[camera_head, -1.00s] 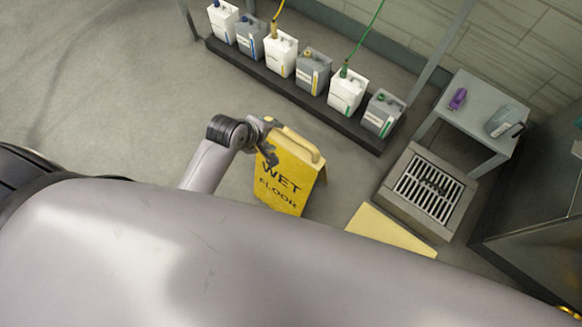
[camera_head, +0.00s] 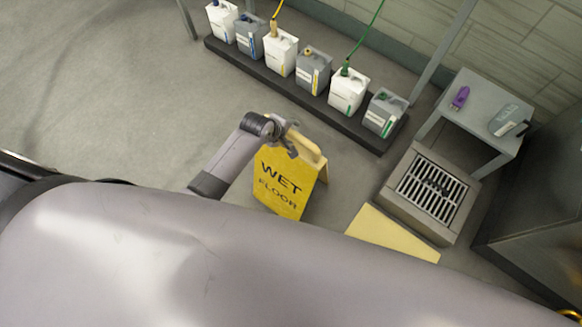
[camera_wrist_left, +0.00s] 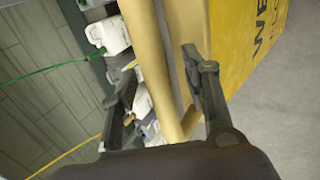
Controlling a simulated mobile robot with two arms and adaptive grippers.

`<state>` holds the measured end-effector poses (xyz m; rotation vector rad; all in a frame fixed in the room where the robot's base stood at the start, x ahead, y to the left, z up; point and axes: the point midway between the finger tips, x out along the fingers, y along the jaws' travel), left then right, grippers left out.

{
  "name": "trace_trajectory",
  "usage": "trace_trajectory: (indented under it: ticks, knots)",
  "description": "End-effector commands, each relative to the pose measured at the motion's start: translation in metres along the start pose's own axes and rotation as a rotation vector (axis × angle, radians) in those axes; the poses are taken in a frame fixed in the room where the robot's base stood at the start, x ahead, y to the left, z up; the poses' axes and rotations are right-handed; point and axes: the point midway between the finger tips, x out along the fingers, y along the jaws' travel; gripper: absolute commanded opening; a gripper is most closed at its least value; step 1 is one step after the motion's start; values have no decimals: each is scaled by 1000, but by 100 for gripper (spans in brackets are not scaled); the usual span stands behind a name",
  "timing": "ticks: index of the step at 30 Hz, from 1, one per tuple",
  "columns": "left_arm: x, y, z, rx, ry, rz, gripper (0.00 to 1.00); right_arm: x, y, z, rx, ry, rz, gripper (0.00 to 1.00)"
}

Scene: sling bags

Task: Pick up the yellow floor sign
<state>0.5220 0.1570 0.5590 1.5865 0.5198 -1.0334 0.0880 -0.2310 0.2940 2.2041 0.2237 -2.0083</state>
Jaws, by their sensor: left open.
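The yellow floor sign (camera_head: 284,182) stands upright on the floor in the middle of the head view, with "WET FLOOR" on its face. A tube-like handle runs along its top edge. My left gripper (camera_head: 285,143) is at the sign's top left, by the handle, and hides part of that edge. In the left wrist view the left gripper (camera_wrist_left: 160,90) is open, and the sign's yellow handle bar (camera_wrist_left: 150,65) passes between its two fingers. I cannot tell whether either finger touches it. The sign's lettered face (camera_wrist_left: 245,45) is on the right there. My right gripper is not in view.
Several white and grey jugs (camera_head: 312,72) stand on a dark low rack (camera_head: 290,92) behind the sign. A floor drain (camera_head: 432,187) and a flat yellow panel (camera_head: 390,235) lie to the right. A grey table (camera_head: 478,100) holds a purple bottle (camera_head: 460,97). Floor at left is clear.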

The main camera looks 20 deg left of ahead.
Motion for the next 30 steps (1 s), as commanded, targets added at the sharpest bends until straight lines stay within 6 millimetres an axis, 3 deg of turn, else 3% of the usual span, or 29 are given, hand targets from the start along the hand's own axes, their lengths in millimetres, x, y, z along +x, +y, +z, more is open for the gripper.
trace_trajectory:
  ticks: [8,27,30]
  knots:
    - [3,1,0,0,0,2,43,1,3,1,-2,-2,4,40]
    - [3,0,0,0,0,1,1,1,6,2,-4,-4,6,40]
    - [3,0,0,0,0,0,0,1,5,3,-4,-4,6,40]
